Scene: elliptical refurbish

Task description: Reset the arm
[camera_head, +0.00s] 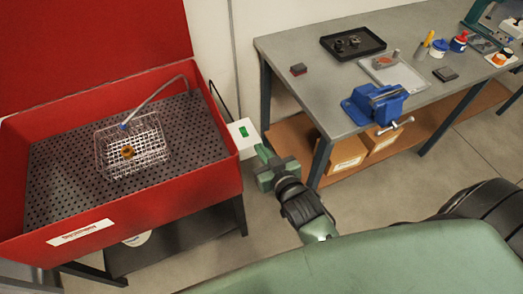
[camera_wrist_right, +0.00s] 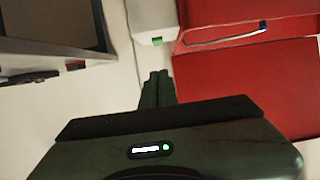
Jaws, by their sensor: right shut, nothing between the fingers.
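My right arm reaches in from the lower right in the head view. Its green gripper (camera_head: 266,156) points toward the white switch box (camera_head: 243,134) with a green button on the side of the red parts washer (camera_head: 215,180). In the right wrist view, the right gripper's fingers (camera_wrist_right: 157,88) are together and hold nothing. The white box (camera_wrist_right: 145,24) with its green button shows beyond the fingertips, apart from them in that view. My left gripper is not in view.
A wire basket (camera_head: 155,155) with a brass-coloured part sits in the washer, beside a bent hose (camera_head: 160,92). A grey workbench (camera_head: 300,40) at the right carries a blue vise (camera_head: 375,104), a black tray (camera_head: 352,43) and several small items. Cardboard boxes (camera_head: 345,155) stand below it.

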